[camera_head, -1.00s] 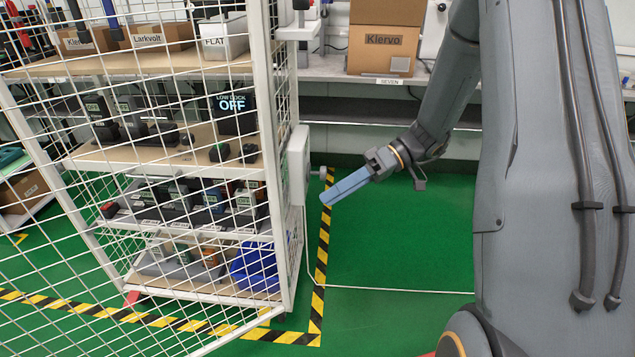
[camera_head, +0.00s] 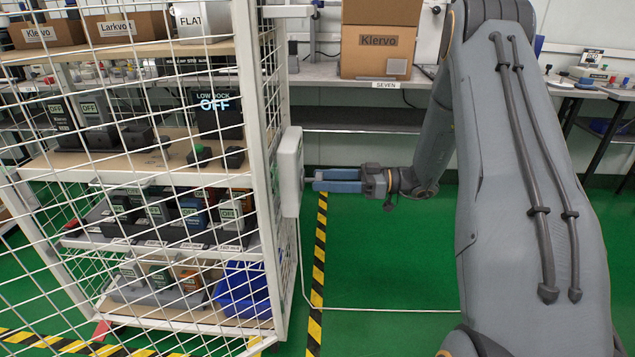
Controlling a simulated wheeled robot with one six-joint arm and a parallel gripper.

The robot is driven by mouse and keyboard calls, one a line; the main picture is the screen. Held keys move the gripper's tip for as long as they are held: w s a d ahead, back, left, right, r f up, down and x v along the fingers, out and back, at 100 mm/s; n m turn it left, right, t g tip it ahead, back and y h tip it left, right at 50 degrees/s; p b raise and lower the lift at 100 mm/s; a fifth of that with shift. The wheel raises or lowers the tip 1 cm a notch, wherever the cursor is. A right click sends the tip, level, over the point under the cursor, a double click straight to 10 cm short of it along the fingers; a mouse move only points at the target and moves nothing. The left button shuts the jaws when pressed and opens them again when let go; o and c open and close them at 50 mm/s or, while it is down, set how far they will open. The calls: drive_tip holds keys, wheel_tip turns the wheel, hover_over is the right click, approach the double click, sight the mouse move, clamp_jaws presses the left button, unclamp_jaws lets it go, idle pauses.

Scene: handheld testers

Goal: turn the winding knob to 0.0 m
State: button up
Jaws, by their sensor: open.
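The white winding box (camera_head: 289,172) is fixed to the right-hand post of the mesh shelf unit. The winding knob on its right face is mostly hidden behind my fingertips. My gripper (camera_head: 318,181) points left at the box, about level. Its two blue fingers lie one above the other with a narrow gap, and their tips are right at the knob's place. I cannot tell whether they touch or surround the knob. No scale or reading in metres is legible.
The white mesh cage (camera_head: 150,180) encloses shelves of testers on the left. A dark display (camera_head: 218,110) reads "LOW DOCK OFF". A bench (camera_head: 370,82) with a Klervo box (camera_head: 378,50) stands behind my arm. Green floor (camera_head: 385,260) is free below my gripper.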

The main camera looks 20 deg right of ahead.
sight(312, 180)
drive_tip(key=shift+x, duration=1.1)
drive_tip(key=c, duration=1.1)
drive_tip(key=shift+o, duration=0.2)
drive_tip(key=shift+m, duration=0.3)
